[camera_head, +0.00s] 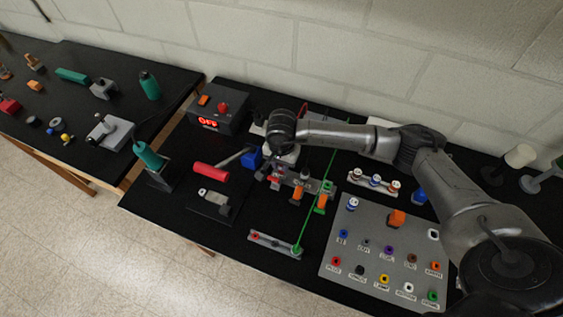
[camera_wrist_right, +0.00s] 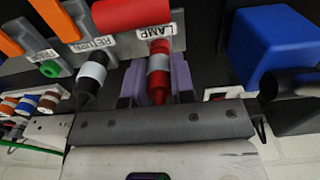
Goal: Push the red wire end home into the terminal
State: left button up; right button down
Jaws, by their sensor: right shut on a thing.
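My right gripper (camera_head: 273,178) is at the left end of the grey terminal block (camera_head: 311,184). In the right wrist view its purple fingers (camera_wrist_right: 157,84) are shut on the red wire end (camera_wrist_right: 159,62), which has a grey band. The tip of the red wire end meets the terminal face just by the LAMP label (camera_wrist_right: 155,30); how deep it sits cannot be told. A black wire end (camera_wrist_right: 90,76) with a grey band is at the RETURN label (camera_wrist_right: 97,44) beside it. Orange levers (camera_head: 297,194) stand on the block. My left gripper is not in view.
A blue block (camera_wrist_right: 270,42) is close beside the gripper. A red cylinder (camera_wrist_right: 132,13) lies across the top of the wrist view. A green wire (camera_head: 313,205) runs past the block to a small rail (camera_head: 274,244). A labelled plug board (camera_head: 350,271) stands front right.

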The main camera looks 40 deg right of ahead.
jog(key=shift+f, duration=0.25)
jog(key=c, duration=0.9)
grip_release()
jog(key=shift+r, duration=0.1)
jog(key=shift+r, duration=0.35)
notch_tip(320, 180, up, 13)
